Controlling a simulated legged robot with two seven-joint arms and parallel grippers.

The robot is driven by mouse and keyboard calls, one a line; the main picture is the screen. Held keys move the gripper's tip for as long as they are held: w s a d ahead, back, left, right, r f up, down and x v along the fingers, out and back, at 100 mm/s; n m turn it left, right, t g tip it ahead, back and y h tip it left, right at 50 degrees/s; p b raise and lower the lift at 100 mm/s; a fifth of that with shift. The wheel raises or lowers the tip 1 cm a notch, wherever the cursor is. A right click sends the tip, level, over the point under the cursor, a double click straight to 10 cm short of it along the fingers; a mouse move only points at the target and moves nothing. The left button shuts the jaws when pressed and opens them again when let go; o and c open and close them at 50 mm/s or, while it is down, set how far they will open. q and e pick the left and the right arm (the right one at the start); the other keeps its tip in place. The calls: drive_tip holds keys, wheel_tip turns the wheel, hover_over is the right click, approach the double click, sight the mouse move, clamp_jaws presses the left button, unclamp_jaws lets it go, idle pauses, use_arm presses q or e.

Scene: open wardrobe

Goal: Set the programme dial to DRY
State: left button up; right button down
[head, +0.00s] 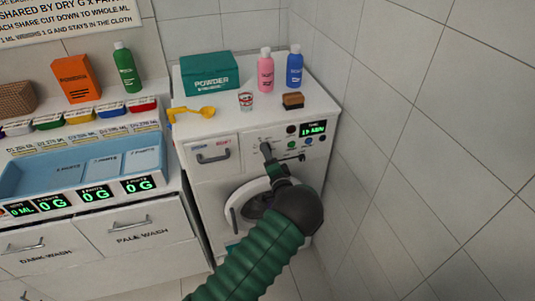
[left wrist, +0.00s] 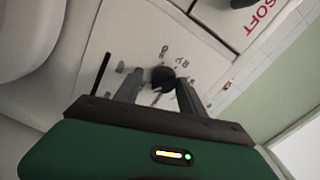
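The programme dial (left wrist: 162,77) is a small black knob on the white front panel of the washing machine (head: 213,182). My left gripper (head: 270,158) is at this panel and hides most of the dial in the head view. In the left wrist view its two grey fingers stand apart, one on each side of the dial, with slim gaps showing. Small marks ring the dial, but I cannot read them or tell its setting. A lit green display (head: 313,127) is on the panel's right; its text is too small to read surely. My right gripper is out of view.
The round machine door (head: 232,212) is below, partly behind my arm. A drawer with a grey handle (head: 213,155) is left of the dial. The powder box (head: 209,71), pink bottle (head: 266,73), blue bottle (head: 294,69) and yellow scoop (head: 207,112) stand or lie on top. A tiled wall is close at right.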

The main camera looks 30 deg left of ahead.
use_arm(q)
drive_tip(key=shift+o, duration=0.9)
drive_tip(key=shift+w, duration=0.1)
drive_tip(key=shift+r, duration=0.1)
drive_tip(key=b+v, duration=0.1)
drive_tip(key=v, duration=1.6)
drive_tip(key=shift+f, duration=0.2)
drive_tip(key=shift+w, duration=0.2)
